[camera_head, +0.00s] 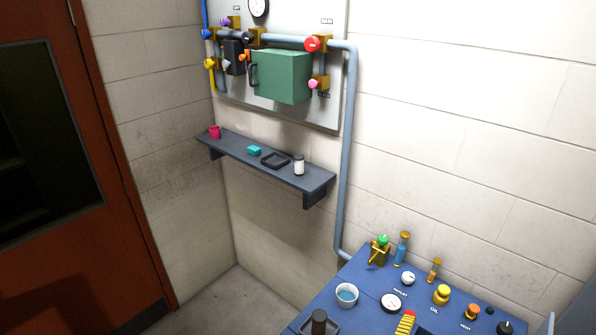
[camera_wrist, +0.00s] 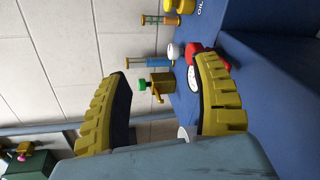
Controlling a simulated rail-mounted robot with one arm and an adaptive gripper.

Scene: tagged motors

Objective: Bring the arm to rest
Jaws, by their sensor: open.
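My gripper (camera_wrist: 163,68) shows in the wrist view with its two yellow ribbed fingers spread apart. Nothing is between the dark inner pads. Beyond the fingertips is a brass valve with a green knob (camera_wrist: 142,85), apart from the fingers as far as I can tell. In the head view that green-knobbed valve (camera_head: 380,250) stands at the back left of the blue bench (camera_head: 350,285). A yellow ribbed piece (camera_head: 405,322) shows at the bottom edge of the head view; I cannot tell whether it is one of my fingers.
The bench bears a bowl (camera_head: 346,296), a dark cylinder (camera_head: 319,322), gauges and several fittings. A wall shelf (camera_head: 315,183) holds small items. Above it, a panel carries a green box (camera_head: 282,77) and pipes. A brown door (camera_head: 125,200) is at left. Bare floor (camera_head: 235,295) shows between.

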